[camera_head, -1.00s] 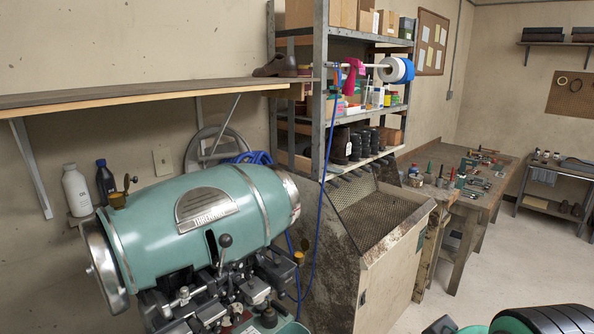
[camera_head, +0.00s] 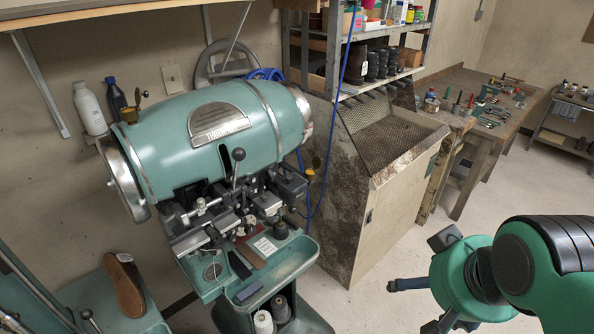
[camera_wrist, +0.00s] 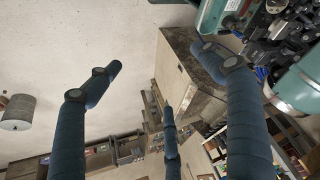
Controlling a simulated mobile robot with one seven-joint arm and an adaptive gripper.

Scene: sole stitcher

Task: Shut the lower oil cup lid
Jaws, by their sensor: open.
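The lower oil cup (camera_head: 311,173) is a small brass cup at the right end of the green stitching machine (camera_head: 215,130). Its small dark lid (camera_head: 316,161) appears raised above the cup. A second brass oil cup (camera_head: 130,115) sits higher, at the machine's upper left, also with its lid standing up. My gripper (camera_head: 408,302) is at the lower right of the head view, well apart from the machine. In the wrist view my gripper (camera_wrist: 155,72) has its blue fingers spread with nothing between them. I cannot make out the lower cup in that view.
A worn hopper bench (camera_head: 375,205) stands right of the machine, with a blue cable (camera_head: 325,130) hanging between. A shelf (camera_head: 400,73) and a cluttered workbench (camera_head: 490,100) are behind. Open floor (camera_head: 385,255) lies between my gripper and the hopper bench.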

